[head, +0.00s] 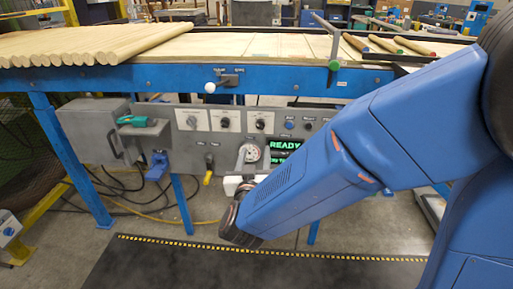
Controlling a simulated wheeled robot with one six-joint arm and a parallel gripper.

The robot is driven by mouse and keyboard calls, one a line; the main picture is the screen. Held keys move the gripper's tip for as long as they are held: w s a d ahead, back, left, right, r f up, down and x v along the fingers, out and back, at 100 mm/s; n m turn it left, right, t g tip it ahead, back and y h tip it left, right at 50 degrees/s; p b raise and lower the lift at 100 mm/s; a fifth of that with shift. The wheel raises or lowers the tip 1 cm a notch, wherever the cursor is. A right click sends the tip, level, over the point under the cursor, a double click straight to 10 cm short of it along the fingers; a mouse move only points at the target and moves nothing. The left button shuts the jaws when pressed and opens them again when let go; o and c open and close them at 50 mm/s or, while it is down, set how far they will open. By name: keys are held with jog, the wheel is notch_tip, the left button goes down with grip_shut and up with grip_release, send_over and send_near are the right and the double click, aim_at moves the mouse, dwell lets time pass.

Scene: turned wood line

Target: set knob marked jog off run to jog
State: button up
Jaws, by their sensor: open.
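The grey control panel (170,143) hangs under the front of the blue table. It carries a row of round knobs on pale plates: a left knob (191,122), a middle knob (224,122) and a right knob (260,124). Their lettering is too small to read, so I cannot tell which is marked jog off run or where it points. My gripper (250,163) is open in front of the panel, below the right knob and close to a round gauge (251,153). My wrist and blue forearm hide its lower side and the panel's lower right.
A green display (284,145) reads READY. A blue button (290,124) sits right of the knobs. A yellow-handled lever (208,177) hangs below the panel. A white-ball lever (210,87) projects from the table edge. Wooden rods (95,45) lie on top. Cables lie on the floor.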

jog(key=shift+s, duration=0.75)
jog(key=d+r+n+g+y, duration=0.1)
jog(key=d+r+g+y, duration=0.2)
jog(key=d+g+y, duration=0.5)
jog(key=s+d+f+m+g+h, duration=0.1)
jog(key=s+d+f+g+h, duration=0.1)
jog(key=s+d, duration=0.9)
jog(key=s+d+f+m+g+h, duration=0.1)
jog(key=s+d+f+g+h, duration=0.2)
jog(key=s+d, duration=0.8)
jog(key=d+h, duration=0.2)
jog(key=d, duration=0.1)
jog(key=shift+s, duration=0.2)
